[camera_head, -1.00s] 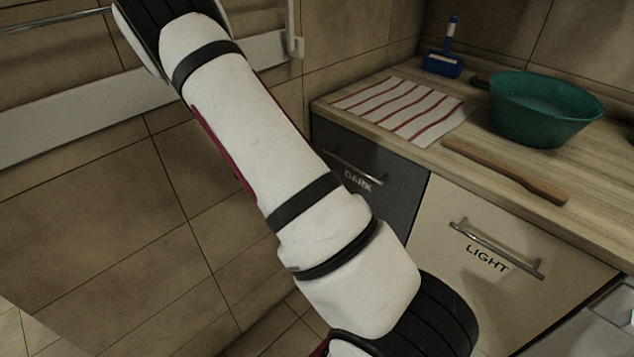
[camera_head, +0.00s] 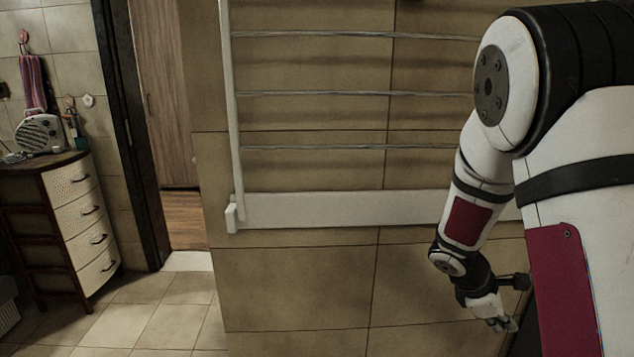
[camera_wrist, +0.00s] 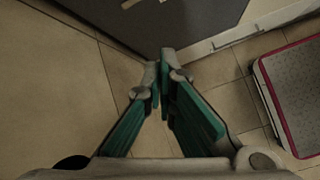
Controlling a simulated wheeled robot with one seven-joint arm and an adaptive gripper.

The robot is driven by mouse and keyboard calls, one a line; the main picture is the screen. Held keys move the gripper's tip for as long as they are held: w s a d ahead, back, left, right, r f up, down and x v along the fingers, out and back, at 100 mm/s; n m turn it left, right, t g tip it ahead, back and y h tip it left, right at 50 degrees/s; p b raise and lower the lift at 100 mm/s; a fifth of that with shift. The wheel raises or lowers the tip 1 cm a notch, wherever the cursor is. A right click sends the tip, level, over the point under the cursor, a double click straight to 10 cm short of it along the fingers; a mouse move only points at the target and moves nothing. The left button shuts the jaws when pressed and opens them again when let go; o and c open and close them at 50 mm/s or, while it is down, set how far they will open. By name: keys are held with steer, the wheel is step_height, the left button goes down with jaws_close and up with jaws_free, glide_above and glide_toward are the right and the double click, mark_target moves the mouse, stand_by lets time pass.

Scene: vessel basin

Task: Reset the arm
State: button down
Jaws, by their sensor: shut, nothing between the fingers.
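My arm shows at the right of the head view, white with black bands and dark red panels. It bends at a large joint and hangs down to my gripper (camera_head: 505,323), low in front of the tiled wall. In the wrist view my gripper (camera_wrist: 162,68) has its two teal-lined fingers with the tips together. Nothing shows between them. The fingers point down toward the tiled floor (camera_wrist: 45,90), near the foot of a dark cabinet front (camera_wrist: 170,25).
A wall rack (camera_head: 310,207) with metal bars hangs on the tiled wall. A dark-framed doorway (camera_head: 140,150) stands left of it. A chest of drawers (camera_head: 85,215) with a radio (camera_head: 40,133) on top stands at far left. Tiled floor (camera_head: 150,310) is clear at lower left.

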steer(key=s+a+r+m+t+y+p, duration=0.2)
steer(key=s+a+r+m, duration=0.4)
steer(key=s+a+r, duration=0.4)
steer(key=s+a+r+m+t+y+p, duration=0.2)
steer(key=s+a+r+m+y+p, duration=0.3)
steer(key=s+a+r, duration=0.6)
steer(key=s+r+m, duration=0.2)
steer(key=s+r, duration=0.3)
steer(key=shift+s+y, duration=0.2)
steer(key=shift+y, duration=0.1)
steer(key=shift+r, duration=0.1)
